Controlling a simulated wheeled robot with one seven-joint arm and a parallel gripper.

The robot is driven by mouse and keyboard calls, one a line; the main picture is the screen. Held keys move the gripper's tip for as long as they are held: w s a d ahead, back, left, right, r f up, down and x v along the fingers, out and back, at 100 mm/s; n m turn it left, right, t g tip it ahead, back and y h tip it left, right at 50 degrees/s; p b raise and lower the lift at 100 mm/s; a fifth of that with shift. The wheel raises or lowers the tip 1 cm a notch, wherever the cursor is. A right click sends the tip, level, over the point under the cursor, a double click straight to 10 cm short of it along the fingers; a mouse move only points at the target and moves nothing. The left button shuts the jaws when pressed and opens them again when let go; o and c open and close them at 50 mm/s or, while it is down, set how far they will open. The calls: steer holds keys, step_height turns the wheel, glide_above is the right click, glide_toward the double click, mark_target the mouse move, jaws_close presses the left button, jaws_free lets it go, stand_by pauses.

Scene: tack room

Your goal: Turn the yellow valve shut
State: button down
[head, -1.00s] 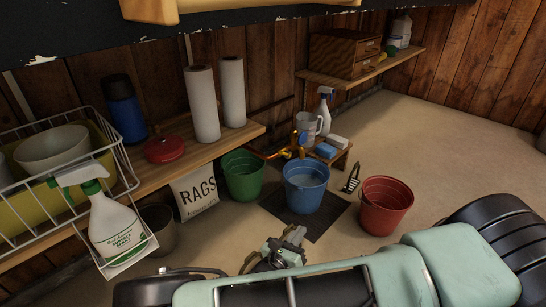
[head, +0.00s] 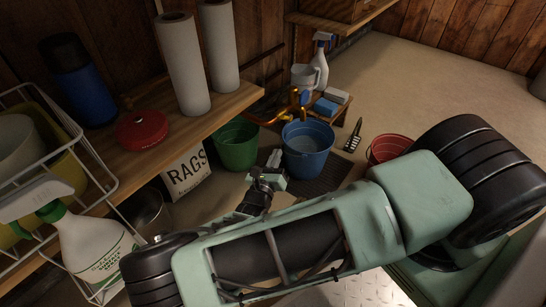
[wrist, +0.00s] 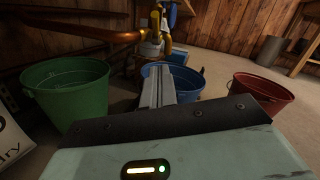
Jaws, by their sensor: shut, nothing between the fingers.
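The yellow valve fitting (head: 294,98) sits on a copper pipe low by the wall, just behind the blue bucket. It also shows in the wrist view (wrist: 151,48), with a blue part above it. Its small handle is not clear enough to tell how far it is turned. My gripper (head: 274,158) is shut and empty, in front of the green and blue buckets. In the wrist view its fingers (wrist: 157,84) point toward the valve, apart from it, and overlap the blue bucket.
A green bucket (head: 237,146), a blue bucket (head: 307,150) and a red bucket (head: 387,149) stand on the floor. A wooden shelf (head: 150,160) runs along the left with paper rolls. A rags bag (head: 187,174) hangs below.

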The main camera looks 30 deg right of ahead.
mark_target(285, 117)
steer(key=w+d+r+b, duration=0.3)
steer(key=w+d+b, duration=0.1)
steer(key=w+d, duration=0.2)
steer(key=shift+w+d+r, duration=0.15)
steer(key=shift+d+r, duration=0.1)
steer(key=shift+r, duration=0.05)
steer(key=shift+r+p, duration=0.2)
steer(key=shift+p, duration=0.15)
steer(key=shift+r+p, duration=0.1)
steer(key=shift+p, duration=0.75)
steer(key=shift+d+r+y+p, duration=0.15)
steer(key=shift+y+p, duration=0.25)
steer(key=shift+p, duration=0.7)
